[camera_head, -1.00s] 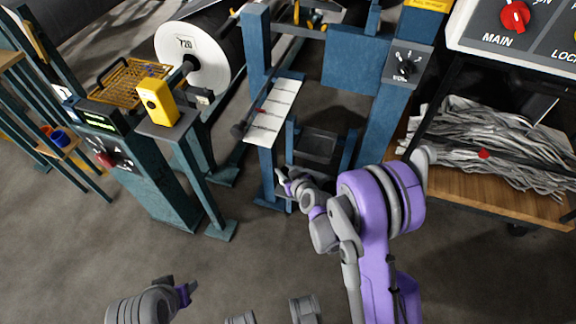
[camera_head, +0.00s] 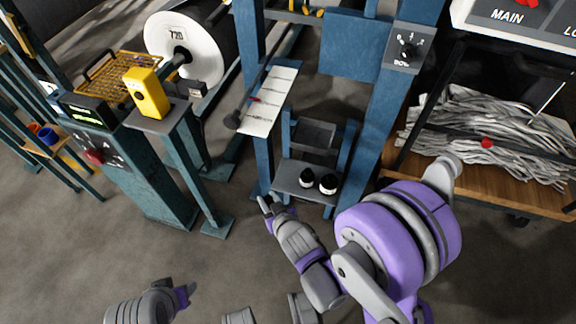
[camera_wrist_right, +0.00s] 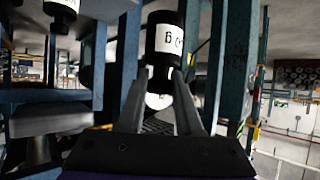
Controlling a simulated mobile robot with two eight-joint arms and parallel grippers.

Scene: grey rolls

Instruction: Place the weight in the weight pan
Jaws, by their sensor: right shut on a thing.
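My right gripper (camera_head: 266,203) is at the front left of the blue stand's low grey shelf (camera_head: 287,179). Two black and white weights (camera_head: 318,181) stand on that shelf. In the right wrist view my right gripper (camera_wrist_right: 160,78) is shut on a black weight with a white numbered label (camera_wrist_right: 165,42). This held weight is not clear in the head view. A dark tray (camera_head: 315,134) sits between the blue posts above the shelf; I cannot tell if it is the weight pan. My left gripper (camera_head: 184,294) is low at the left, its jaws unclear.
A white scale plate (camera_head: 269,100) with a beam lies above the stand's left side. A control post (camera_head: 150,170) and a yellow device (camera_head: 147,92) stand left. A wooden shelf (camera_head: 495,185) with grey strips is at the right. Floor in front is free.

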